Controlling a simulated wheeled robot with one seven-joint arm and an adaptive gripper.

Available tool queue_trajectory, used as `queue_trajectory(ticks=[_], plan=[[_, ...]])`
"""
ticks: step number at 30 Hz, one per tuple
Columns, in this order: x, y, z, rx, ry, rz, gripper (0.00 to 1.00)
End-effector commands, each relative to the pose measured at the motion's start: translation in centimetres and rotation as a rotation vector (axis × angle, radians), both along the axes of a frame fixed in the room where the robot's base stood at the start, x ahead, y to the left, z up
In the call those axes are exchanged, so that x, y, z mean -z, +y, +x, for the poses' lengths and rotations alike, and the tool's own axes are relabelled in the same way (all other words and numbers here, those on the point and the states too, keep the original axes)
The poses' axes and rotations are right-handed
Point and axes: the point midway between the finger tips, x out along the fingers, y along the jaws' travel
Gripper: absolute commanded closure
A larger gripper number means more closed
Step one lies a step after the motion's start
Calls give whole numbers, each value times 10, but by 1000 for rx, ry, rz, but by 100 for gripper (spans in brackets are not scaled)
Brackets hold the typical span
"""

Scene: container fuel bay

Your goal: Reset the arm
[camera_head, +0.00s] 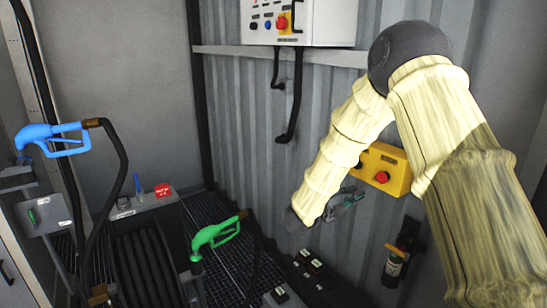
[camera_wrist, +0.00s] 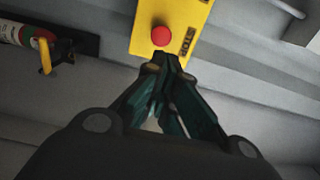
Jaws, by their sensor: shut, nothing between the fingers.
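My arm, in a pale cream ribbed cover, reaches in from the right of the head view and bends down to the middle. My gripper (camera_head: 350,197) is at its end, near the corrugated wall, below and left of a yellow box (camera_head: 384,167) with a red button (camera_head: 382,177). In the wrist view my gripper (camera_wrist: 170,60) has its dark teal fingers together at the tips, with nothing between them. The tips overlap the lower edge of the yellow box (camera_wrist: 196,20), just below its red button (camera_wrist: 161,36). I cannot tell whether they touch it.
A blue nozzle (camera_head: 52,136) hangs on the left and a green nozzle (camera_head: 215,234) stands in the lower middle, both with dark hoses. A control panel (camera_head: 325,22) is on the wall above. A fire extinguisher (camera_head: 394,268) hangs at lower right. Floor grating lies below.

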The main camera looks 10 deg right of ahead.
Motion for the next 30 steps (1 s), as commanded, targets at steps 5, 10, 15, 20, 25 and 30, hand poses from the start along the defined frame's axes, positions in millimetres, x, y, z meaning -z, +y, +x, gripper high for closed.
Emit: queue_trajectory(ticks=[5, 10, 15, 20, 25, 30], plan=[[47, 9, -3, -102, 160, -21, 100], [135, 31, -21, -318, 481, -70, 100], [222, 58, -58, -548, 801, -122, 100], [294, 84, -110, -767, 1077, -170, 100], [358, 111, -180, -1012, 1345, -220, 100], [406, 134, -263, -1272, 1584, -264, 100]])
